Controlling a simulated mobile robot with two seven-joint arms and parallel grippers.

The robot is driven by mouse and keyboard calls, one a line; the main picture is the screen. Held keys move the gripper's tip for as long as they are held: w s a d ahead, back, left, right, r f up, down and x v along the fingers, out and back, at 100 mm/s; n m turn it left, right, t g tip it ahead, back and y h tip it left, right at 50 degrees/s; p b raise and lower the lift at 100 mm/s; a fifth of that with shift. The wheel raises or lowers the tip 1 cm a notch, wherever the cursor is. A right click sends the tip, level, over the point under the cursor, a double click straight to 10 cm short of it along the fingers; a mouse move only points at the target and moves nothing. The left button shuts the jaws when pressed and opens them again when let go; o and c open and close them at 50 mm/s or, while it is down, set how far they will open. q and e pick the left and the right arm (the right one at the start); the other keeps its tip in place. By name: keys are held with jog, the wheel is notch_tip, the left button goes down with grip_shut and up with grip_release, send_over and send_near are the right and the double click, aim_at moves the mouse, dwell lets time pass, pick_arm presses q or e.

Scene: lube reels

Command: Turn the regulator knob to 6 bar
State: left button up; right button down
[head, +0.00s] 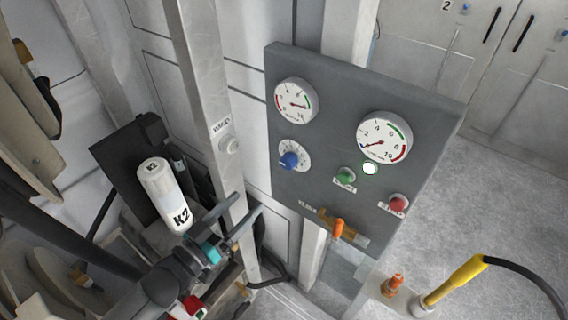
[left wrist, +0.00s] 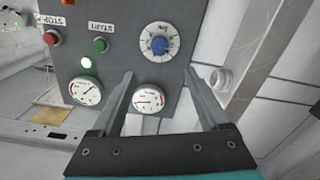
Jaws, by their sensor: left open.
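The blue regulator knob (head: 289,160) sits on a white dial on the grey panel (head: 327,74), below a small round gauge (head: 296,101). A larger gauge (head: 385,136) is to its right; its needle appears to point low left, near the bottom of the scale. My left gripper (head: 243,212) is open and empty, below and left of the knob and apart from it. In the left wrist view the knob (left wrist: 160,45) appears just beyond and between my open fingers (left wrist: 161,73). The knob's exact setting is too small to read. My right gripper is not in view.
A metal post (head: 205,90) and a white K2 cartridge (head: 164,195) stand near my left arm.

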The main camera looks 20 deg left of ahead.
aim_at(285, 164)
pick_arm(q)
jog(key=x, duration=1.5)
grip_shut()
dwell(0.4)
